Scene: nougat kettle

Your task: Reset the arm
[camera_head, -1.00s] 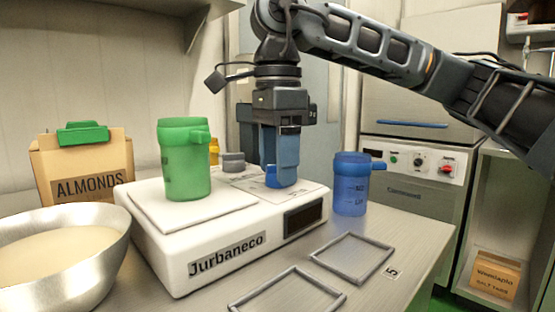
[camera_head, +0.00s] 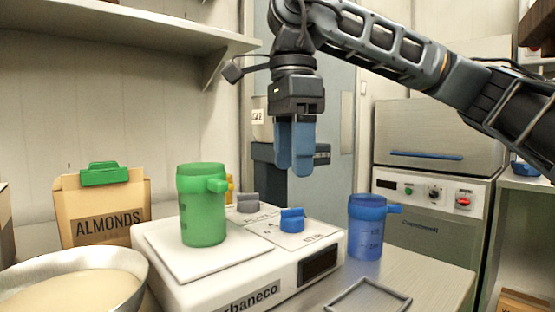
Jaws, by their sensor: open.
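My gripper (camera_head: 294,170) points straight down, with its blue fingers a little apart and nothing between them. It hangs in the air above the right part of the white scale (camera_head: 165,262). A blue knob (camera_head: 291,220) on the scale's panel is below the fingertips, with a clear gap. My arm reaches in from the upper right.
A green jug (camera_head: 202,210) stands on the scale's plate, and a blue jug (camera_head: 365,228) stands right of the scale. A metal bowl (camera_head: 135,285) and an almonds bag (camera_head: 100,215) are at left. A shelf (camera_head: 130,30) juts out upper left. A grey frame (camera_head: 372,297) lies in front.

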